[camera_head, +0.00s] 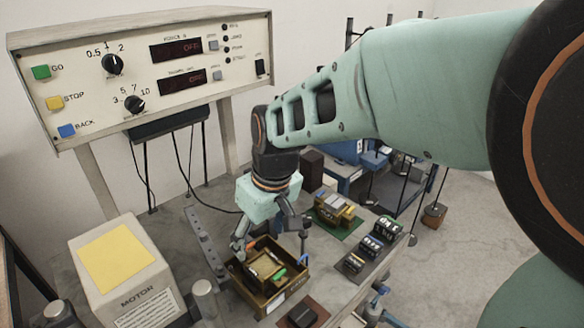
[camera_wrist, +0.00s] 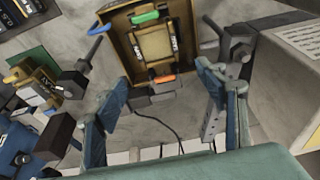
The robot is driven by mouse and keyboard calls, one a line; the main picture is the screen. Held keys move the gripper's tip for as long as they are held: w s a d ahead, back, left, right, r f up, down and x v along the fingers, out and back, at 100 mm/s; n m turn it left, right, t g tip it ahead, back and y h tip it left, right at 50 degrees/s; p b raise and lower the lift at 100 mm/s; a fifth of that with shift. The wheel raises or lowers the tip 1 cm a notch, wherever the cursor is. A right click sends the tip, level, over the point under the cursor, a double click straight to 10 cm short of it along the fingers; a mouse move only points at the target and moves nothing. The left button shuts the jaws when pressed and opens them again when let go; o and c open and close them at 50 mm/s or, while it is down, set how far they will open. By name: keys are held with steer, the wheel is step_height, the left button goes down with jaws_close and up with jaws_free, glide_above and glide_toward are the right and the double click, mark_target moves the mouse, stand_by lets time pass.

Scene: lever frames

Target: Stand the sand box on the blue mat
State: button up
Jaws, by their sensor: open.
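A small box with a tan, sandy-looking top (camera_head: 265,268), apparently the sand box, sits inside a brown open tray (camera_head: 268,303) on the bench. The wrist view shows the box (camera_wrist: 155,45) within the tray (camera_wrist: 116,20), with a green piece on its far side and an orange piece on its near side. My gripper (camera_head: 270,246) is open and empty above the tray. In the wrist view the fingers of my gripper (camera_wrist: 165,82) are wide apart, with the box between their lines. I cannot make out a blue mat; a green mat (camera_head: 325,222) shows behind the tray.
A brass-coloured device (camera_head: 335,208) stands on the green mat. Weights (camera_head: 372,246) stand in rows on the right. A white motor housing (camera_head: 120,270) is at left, below a control panel (camera_head: 140,75). Blue frames (camera_head: 345,172) with rods stand behind. A dark block (camera_head: 302,316) lies in front.

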mark_target(266, 268)
steer(key=shift+f+b, duration=3.8)
steer(key=shift+f, duration=1.35)
steer(key=shift+o, duration=0.2)
steer(key=shift+s+d+f, duration=0.15)
steer(key=shift+s+d, duration=0.05)
steer(key=shift+d, duration=0.05)
steer(key=c, duration=1.5)
steer(key=shift+o, duration=0.2)
steer(key=shift+w+r, duration=0.1)
steer(key=shift+r, duration=0.1)
steer(key=shift+w+a+r+p, duration=0.1)
steer(key=shift+w+r+p, duration=0.15)
steer(key=shift+r+p, duration=0.55)
steer(key=shift+a+r+p, duration=0.15)
steer(key=shift+r+p, duration=1.9)
steer(key=shift+r, duration=1)
steer(key=shift+s, duration=0.1)
